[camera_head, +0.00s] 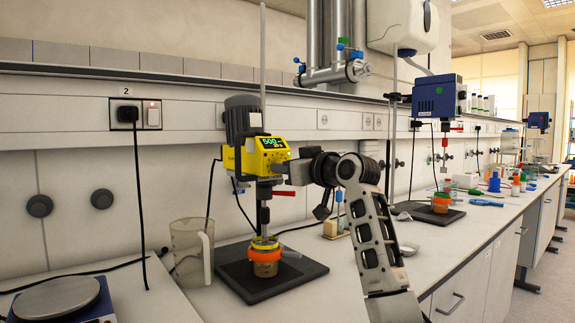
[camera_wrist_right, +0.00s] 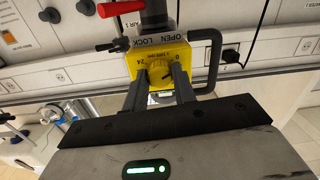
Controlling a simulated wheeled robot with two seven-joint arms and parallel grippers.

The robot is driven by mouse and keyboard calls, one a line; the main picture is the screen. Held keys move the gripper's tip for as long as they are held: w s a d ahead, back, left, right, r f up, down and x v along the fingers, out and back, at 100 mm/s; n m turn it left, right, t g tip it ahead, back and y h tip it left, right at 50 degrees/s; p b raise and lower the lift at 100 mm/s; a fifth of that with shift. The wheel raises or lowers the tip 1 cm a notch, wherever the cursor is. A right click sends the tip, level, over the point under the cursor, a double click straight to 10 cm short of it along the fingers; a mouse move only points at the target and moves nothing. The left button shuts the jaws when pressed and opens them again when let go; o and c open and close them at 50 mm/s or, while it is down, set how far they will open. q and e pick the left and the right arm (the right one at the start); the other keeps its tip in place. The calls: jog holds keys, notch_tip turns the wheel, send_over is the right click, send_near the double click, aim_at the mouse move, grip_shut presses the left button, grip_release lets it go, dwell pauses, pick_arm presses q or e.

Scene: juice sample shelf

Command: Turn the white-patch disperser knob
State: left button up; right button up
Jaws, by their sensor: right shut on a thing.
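The yellow disperser (camera_head: 262,153) with a dark motor and a lit green display stands on a rod above the bench. In the head view, my right gripper (camera_head: 298,172) reaches the disperser's right side, and the knob is hidden there. My left gripper is not in view.
An orange-ringed beaker (camera_head: 265,262) stands under the disperser on a black base plate (camera_head: 232,272). A red lever (camera_head: 284,193) sticks out below the yellow housing. A clear jug (camera_head: 190,252) stands left, and a hotplate (camera_head: 55,298) is at front left. A blue stirrer (camera_head: 436,97) stands farther right.

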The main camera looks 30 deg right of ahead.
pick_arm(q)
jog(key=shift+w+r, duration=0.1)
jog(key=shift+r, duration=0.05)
pick_arm(e)
jog(key=shift+n, duration=0.4)
jog(key=o, duration=1)
pick_arm(q)
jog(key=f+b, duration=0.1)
jog(key=b, duration=0.1)
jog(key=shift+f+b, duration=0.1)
jog(key=shift+b, duration=0.25)
pick_arm(e)
jog(key=s+d, duration=0.1)
jog(key=s, duration=1.4)
jog(key=shift+s+d+r, duration=0.3)
jog(key=shift+s+r, duration=0.05)
jog(key=shift+s, duration=0.05)
